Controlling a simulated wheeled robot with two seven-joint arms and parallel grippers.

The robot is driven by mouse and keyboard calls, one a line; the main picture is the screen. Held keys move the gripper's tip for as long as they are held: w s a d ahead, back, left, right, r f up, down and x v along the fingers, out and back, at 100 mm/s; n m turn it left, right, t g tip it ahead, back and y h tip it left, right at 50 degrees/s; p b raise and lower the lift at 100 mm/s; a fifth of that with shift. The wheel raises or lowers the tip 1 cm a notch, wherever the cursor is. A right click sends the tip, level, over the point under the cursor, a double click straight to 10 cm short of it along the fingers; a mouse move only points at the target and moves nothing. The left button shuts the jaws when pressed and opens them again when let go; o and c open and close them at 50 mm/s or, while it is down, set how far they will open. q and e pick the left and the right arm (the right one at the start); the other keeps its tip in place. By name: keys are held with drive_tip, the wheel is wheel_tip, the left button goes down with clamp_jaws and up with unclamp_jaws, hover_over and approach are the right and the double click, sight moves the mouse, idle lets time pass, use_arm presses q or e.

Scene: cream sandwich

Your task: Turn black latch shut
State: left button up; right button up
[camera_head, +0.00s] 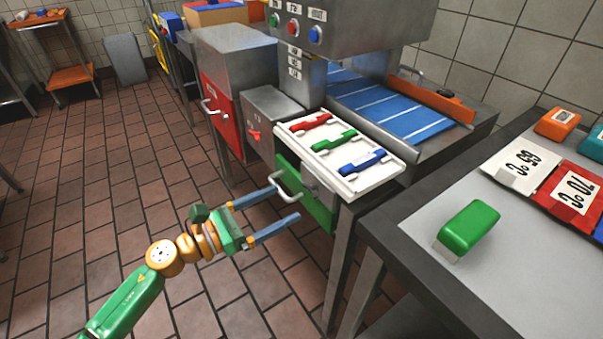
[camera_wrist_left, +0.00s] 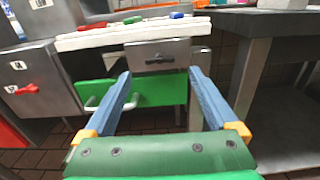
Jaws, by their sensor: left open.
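The black latch (camera_wrist_left: 159,59) is a dark handle on a grey metal panel, lying roughly level in the left wrist view. It sits just above the green door (camera_wrist_left: 160,92) with its pale handle. In the head view the grey panel is mostly tucked under the white tray, and I cannot make out the latch clearly. My left gripper (camera_head: 287,203) is open and empty, its blue fingers spread towards the green door (camera_head: 303,196). In the left wrist view the latch appears between the fingertips of the gripper (camera_wrist_left: 160,73), apart from them. My right gripper is out of view.
A white tray (camera_head: 383,184) with red, green and blue handled pieces overhangs the panel. A grey box with a red latch (camera_head: 254,135) stands to the left. A dark-edged table (camera_head: 465,285) with a green block (camera_head: 468,228) is close on the right. The tiled floor (camera_head: 120,215) at left is open.

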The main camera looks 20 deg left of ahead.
sight(307, 192)
use_arm(q)
drive_tip(key=p+x, duration=0.1)
drive_tip(key=x, duration=0.4)
drive_tip(key=shift+a, duration=0.1)
drive_tip(key=shift+w+d+f, duration=0.1)
drive_tip(key=shift+w+d, duration=0.2)
drive_tip(key=c, duration=1.4)
drive_tip(key=shift+o, duration=0.2)
